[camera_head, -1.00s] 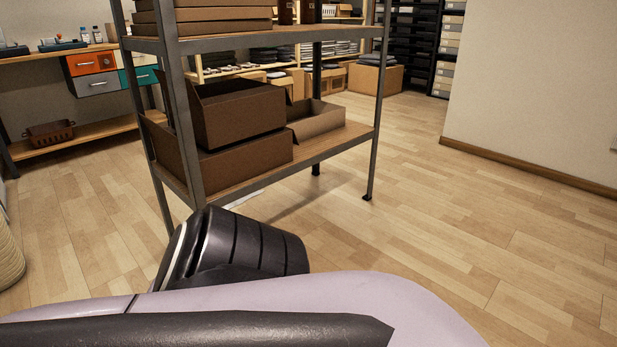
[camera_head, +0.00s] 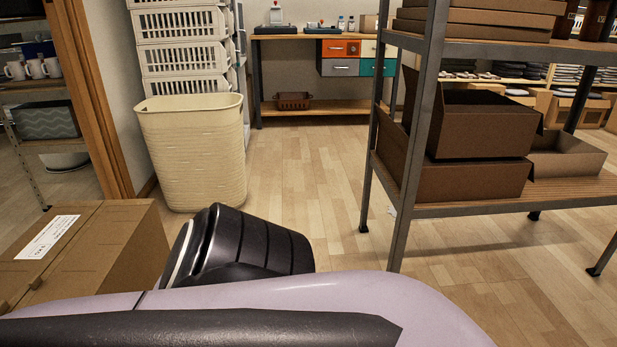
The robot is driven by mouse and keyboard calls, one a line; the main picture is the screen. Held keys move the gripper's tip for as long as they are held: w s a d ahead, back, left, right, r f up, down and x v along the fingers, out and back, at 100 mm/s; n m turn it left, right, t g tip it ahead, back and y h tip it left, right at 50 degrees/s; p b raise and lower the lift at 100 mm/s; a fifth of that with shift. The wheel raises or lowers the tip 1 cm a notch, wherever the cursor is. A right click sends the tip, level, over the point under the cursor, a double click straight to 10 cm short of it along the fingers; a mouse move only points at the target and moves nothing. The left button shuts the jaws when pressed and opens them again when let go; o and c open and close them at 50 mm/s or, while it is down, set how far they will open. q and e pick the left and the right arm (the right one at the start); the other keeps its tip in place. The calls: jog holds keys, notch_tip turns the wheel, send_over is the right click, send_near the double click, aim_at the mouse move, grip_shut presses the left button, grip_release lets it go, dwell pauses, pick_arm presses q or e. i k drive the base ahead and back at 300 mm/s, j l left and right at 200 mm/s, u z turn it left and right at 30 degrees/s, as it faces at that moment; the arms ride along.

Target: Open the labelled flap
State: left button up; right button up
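A closed brown cardboard box (camera_head: 100,255) stands at the lower left. A white printed label (camera_head: 48,237) lies on its top, on the left part of the lid. The box's lower front is hidden behind my own body. No gripper of mine shows in this view, so I cannot tell the state of either one.
A cream hamper (camera_head: 192,150) stands behind the box, with white stacked baskets (camera_head: 180,45) beyond. A metal shelf (camera_head: 415,150) with open cardboard boxes (camera_head: 480,125) stands at the right. A workbench (camera_head: 310,108) is at the back. Clear floor (camera_head: 310,180) lies between.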

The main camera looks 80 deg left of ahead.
aim_at(33, 252)
jog(key=u, duration=3.95)
jog(key=j+u, duration=0.2)
jog(key=i+j+z, duration=0.55)
jog(key=i+z, duration=0.15)
jog(key=i, duration=0.2)
